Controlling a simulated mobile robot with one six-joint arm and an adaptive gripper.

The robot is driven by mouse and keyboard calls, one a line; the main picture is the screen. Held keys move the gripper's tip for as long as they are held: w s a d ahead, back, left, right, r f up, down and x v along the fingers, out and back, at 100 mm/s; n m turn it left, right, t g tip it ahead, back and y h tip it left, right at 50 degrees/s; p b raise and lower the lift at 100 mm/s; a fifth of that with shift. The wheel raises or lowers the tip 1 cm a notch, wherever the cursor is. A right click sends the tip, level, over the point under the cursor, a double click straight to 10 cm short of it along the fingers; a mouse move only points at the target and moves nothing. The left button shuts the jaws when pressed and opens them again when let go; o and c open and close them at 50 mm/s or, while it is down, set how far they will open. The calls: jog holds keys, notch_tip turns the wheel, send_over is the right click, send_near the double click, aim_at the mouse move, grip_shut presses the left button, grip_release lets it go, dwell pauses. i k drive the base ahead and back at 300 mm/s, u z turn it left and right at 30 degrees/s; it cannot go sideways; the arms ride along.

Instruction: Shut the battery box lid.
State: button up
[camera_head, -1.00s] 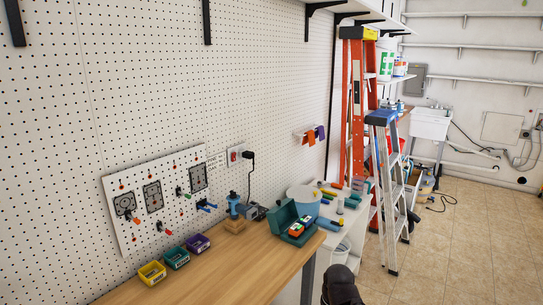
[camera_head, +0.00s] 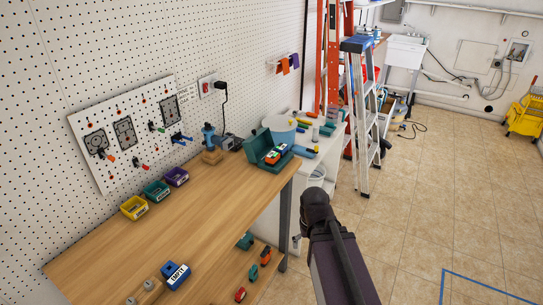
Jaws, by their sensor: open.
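The battery box is a teal case (camera_head: 272,163) at the right end of the wooden bench, near its back corner. Its lid (camera_head: 258,146) stands open, tilted up on the left side. Orange, black and blue items (camera_head: 274,155), seemingly batteries, lie in the box. My dark arm (camera_head: 335,250) rises from the bottom edge, right of the bench and apart from the box. My gripper does not show in this view.
Yellow, teal and purple bins (camera_head: 156,191) line the bench's back edge. A blue "EMPTY" block (camera_head: 176,275) sits at the front. A blue bucket (camera_head: 283,128) stands behind the box. The bench middle is clear. Ladders and a yellow mop bucket (camera_head: 526,115) stand beyond.

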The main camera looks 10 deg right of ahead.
aim_at(261, 144)
jog(key=u, duration=0.2)
jog(key=i, duration=0.95)
jog(key=z, duration=0.25)
